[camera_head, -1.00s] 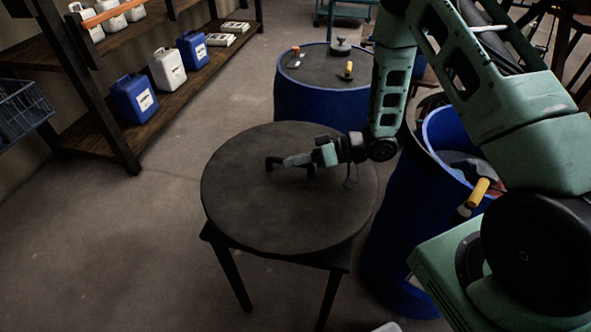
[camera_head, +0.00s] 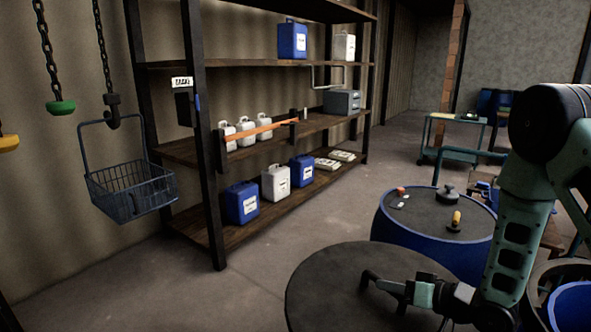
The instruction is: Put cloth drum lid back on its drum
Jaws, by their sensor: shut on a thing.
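The drum lid (camera_head: 320,285) is a wide, dark round disc at the bottom middle, cut off by the picture's lower edge. My gripper (camera_head: 376,286) is above it, shut on the lid's dark bar handle (camera_head: 368,276). The stool under the lid is out of view now, so I cannot tell whether the lid rests or hangs. An open blue drum (camera_head: 576,308) is partly in view at the bottom right corner, beside my arm. Its contents do not show now.
A second blue drum (camera_head: 425,261) with tools on its dark top stands behind the lid. A shelf rack (camera_head: 235,229) with jugs lines the left wall. A wire basket (camera_head: 130,190) hangs at left. A cart (camera_head: 460,156) stands far back. Floor between rack and lid is clear.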

